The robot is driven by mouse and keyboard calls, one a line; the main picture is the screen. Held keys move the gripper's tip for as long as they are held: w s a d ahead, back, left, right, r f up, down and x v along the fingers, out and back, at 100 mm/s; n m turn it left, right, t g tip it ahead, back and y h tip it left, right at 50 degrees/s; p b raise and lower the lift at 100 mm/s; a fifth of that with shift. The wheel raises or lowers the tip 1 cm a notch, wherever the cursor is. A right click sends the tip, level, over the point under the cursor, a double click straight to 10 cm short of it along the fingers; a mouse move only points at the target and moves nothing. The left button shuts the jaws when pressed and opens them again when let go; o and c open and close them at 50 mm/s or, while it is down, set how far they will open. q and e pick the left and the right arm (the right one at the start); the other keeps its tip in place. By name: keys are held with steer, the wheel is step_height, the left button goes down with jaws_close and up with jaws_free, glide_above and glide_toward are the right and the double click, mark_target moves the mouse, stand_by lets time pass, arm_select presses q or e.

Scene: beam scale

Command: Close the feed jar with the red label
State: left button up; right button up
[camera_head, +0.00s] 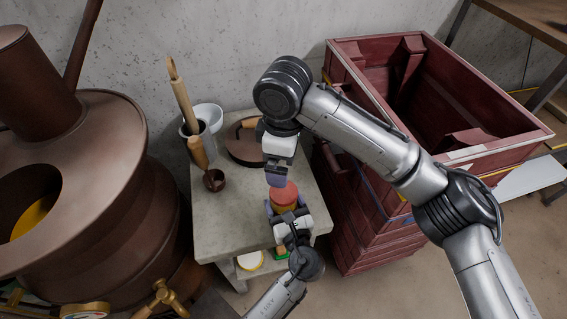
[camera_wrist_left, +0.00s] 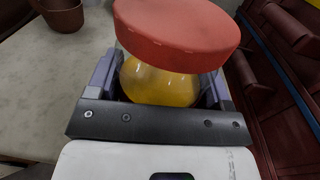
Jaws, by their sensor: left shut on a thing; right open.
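A round feed jar with yellow contents (camera_wrist_left: 160,82) stands between the fingers of my left gripper (camera_head: 286,209), which is shut on it near the front of the grey table. A red lid (camera_wrist_left: 178,32), also in the head view (camera_head: 285,194), covers the top of the jar. It is wider than the jar's body and looks tilted in the left wrist view. I cannot tell whether it is fully seated. My right gripper (camera_head: 277,180) is open, pointing down just above and behind the red lid. No red label shows on the visible side of the jar.
Dark red crates (camera_head: 365,215) stand close on the right, a large brown vessel (camera_head: 75,165) on the left.

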stand_by(0.3)
arm_select(q)
steer(key=o, duration=1.7)
steer(key=shift+o, duration=0.2)
steer(key=v, duration=1.4)
steer(key=shift+p, duration=0.45)
steer(key=shift+w, duration=0.1)
